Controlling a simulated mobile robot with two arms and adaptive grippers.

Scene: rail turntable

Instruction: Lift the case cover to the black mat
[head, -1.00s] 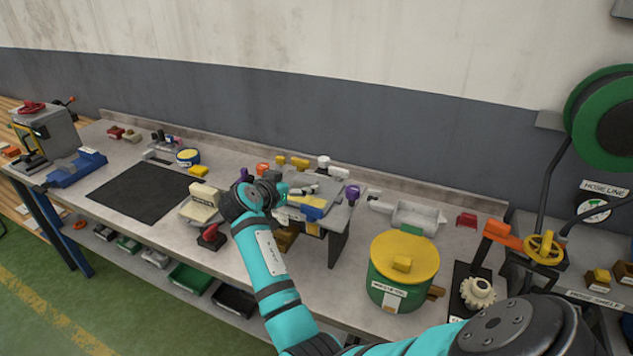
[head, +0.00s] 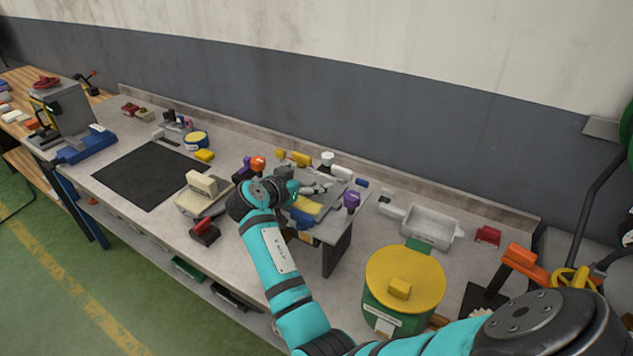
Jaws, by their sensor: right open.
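The beige cover with a raised block-like handle (head: 203,190), which I take to be the case cover, rests on the bench just right of the black mat (head: 148,174). The mat is flat and bare. My right gripper (head: 312,188) is open, over the grey raised stand (head: 338,238) right of the cover. Its wrist sits close to the cover's right side in the picture. The fingers are small and partly mixed with the parts on the stand, so I cannot tell whether they touch anything. My left gripper is not in view.
A red-and-black part (head: 205,232) lies in front of the cover. A yellow-lidded green bin (head: 403,280) and a grey tray (head: 431,228) stand to the right. A blue-and-yellow tin (head: 196,140) and a yellow block (head: 205,156) lie behind the mat. A vise-like machine stands far left.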

